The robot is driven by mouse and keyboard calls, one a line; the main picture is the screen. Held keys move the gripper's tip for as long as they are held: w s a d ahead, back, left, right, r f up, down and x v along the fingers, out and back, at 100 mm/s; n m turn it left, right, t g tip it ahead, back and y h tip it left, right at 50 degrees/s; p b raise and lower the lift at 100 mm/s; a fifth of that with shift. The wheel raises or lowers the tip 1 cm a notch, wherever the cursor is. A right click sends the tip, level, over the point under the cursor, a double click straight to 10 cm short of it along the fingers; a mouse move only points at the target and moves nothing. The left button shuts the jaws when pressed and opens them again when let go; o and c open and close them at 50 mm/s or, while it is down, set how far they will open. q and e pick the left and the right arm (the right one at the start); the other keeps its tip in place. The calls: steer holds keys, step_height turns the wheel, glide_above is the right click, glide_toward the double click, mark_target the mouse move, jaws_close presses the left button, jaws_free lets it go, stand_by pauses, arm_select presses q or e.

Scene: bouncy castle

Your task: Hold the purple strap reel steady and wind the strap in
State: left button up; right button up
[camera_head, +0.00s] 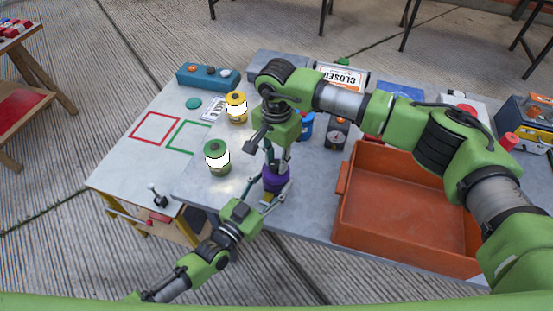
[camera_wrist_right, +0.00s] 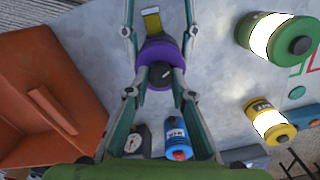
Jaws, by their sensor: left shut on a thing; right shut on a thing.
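The purple strap reel (camera_head: 276,180) stands near the front edge of the grey table; it also shows in the right wrist view (camera_wrist_right: 158,51). A dark knob (camera_wrist_right: 161,77) sits on its top, and a short yellow strap piece (camera_wrist_right: 152,20) shows at its far side. My left gripper (camera_head: 272,191) reaches in from the front left, its fingers on either side of the reel, shut on its body. My right gripper (camera_wrist_right: 160,76) comes from above, with its fingertips shut on the knob. The fingers partly hide the reel in the head view.
An orange tray (camera_head: 345,213) stands right of the reel. A green canister (camera_head: 217,170), a yellow canister (camera_head: 236,118) and a blue canister (camera_head: 307,132) stand around it, with a dark dial device (camera_head: 337,133). Some bare tabletop lies left of the reel.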

steer(key=m, duration=0.4)
steer(key=shift+m, duration=0.4)
steer(key=m, duration=0.4)
steer(key=shift+m, duration=0.3)
steer(key=m, duration=0.4)
steer(key=shift+s, duration=0.1)
steer(key=shift+m, duration=2.2)
steer(key=o, duration=1.1)
